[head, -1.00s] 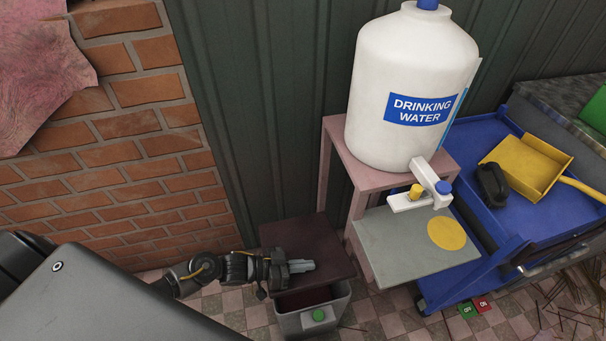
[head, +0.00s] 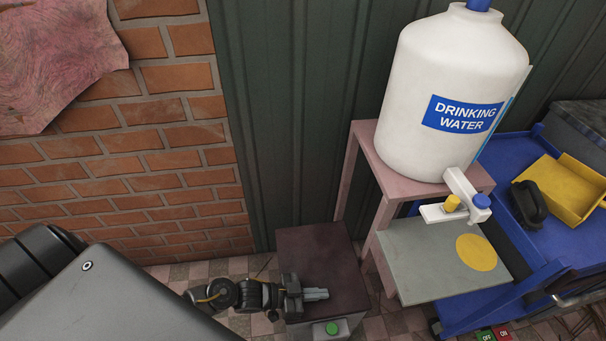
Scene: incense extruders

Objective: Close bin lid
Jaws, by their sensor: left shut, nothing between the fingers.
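The bin stands on the floor at the bottom centre of the head view; its grey front with a green button (head: 332,328) shows at the picture's lower edge. Its dark brown lid (head: 318,255) lies down over the bin's top, and no inside of the bin shows. I cannot tell whether a thin gap is left at the front edge. My left gripper (head: 318,294) is shut and empty. It lies over the front part of the lid, touching it or just above it, pointing right. My right gripper is not in view.
A pink stand (head: 368,150) with a white drinking water jug (head: 455,85) is right of the bin, its grey shelf (head: 425,265) close by. A blue cart (head: 575,235) with a yellow dustpan (head: 570,187) stands further right. A brick wall (head: 150,130) and green metal panel (head: 285,120) are behind.

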